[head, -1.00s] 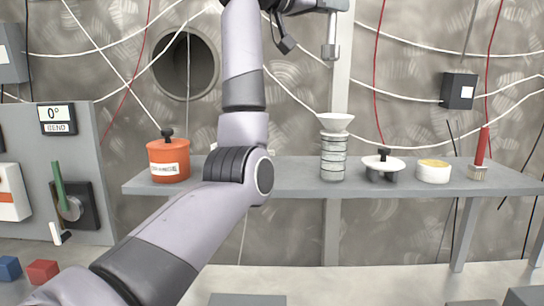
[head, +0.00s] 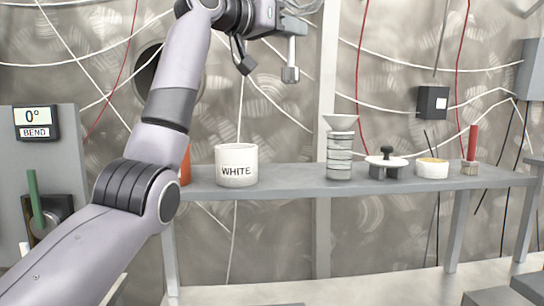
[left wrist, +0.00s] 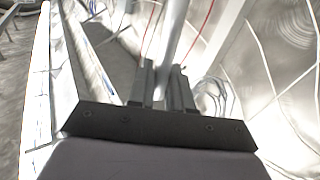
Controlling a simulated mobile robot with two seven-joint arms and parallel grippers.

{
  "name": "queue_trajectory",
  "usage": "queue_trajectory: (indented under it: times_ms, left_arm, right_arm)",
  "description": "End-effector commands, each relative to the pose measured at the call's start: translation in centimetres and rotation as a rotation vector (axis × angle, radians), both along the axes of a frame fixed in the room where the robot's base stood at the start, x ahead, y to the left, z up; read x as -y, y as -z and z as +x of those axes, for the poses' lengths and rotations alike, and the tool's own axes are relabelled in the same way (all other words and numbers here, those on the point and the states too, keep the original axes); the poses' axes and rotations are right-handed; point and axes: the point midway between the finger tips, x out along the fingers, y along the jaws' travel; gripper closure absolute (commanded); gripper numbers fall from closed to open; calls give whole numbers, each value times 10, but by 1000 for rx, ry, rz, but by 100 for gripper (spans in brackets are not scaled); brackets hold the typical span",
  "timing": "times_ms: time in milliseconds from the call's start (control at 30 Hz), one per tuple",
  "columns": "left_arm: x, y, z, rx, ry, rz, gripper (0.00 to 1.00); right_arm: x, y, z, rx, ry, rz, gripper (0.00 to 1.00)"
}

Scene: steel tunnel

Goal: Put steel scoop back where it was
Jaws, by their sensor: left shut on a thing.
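My left gripper (head: 290,26) is high in the head view, above the shelf and against the tunnel wall. It is shut on the steel scoop (head: 291,74), whose small metal end hangs below the fingers, clear of everything. In the left wrist view, the scoop's grey shaft (left wrist: 172,40) runs up from between the two dark fingers (left wrist: 163,85). My right gripper is not in view.
The grey shelf (head: 270,188) holds a white pot marked WHITE (head: 236,165), a sieve stack with a funnel (head: 340,150), a white-rimmed lidded thing (head: 386,165), a tub (head: 432,168) and a red-handled brush (head: 472,150). An orange pot (head: 186,165) is mostly behind my arm.

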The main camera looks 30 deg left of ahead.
Motion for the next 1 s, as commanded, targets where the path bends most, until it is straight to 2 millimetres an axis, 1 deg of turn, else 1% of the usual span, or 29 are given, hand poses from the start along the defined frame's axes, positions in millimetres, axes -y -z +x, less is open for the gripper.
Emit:
queue_trajectory:
  times_ms: [133,267,500,600,733,867,1000]
  left_arm:
    - [1,28,1,-3,1,2,100]
    - [0,61,1,-4,1,1,100]
    - [1,119,1,-3,1,2,100]
    - [0,139,1,-4,1,0,100]
    - [1,155,0,-2,2,0,100]
    - [1,162,0,0,2,0,100]
    - [1,182,1,-3,2,1,100]
  right_arm:
    - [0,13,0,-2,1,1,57]
    - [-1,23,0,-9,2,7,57]
    - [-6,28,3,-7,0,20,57]
    - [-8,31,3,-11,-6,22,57]
    - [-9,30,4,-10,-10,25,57]
    - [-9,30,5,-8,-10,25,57]
    - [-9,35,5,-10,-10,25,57]
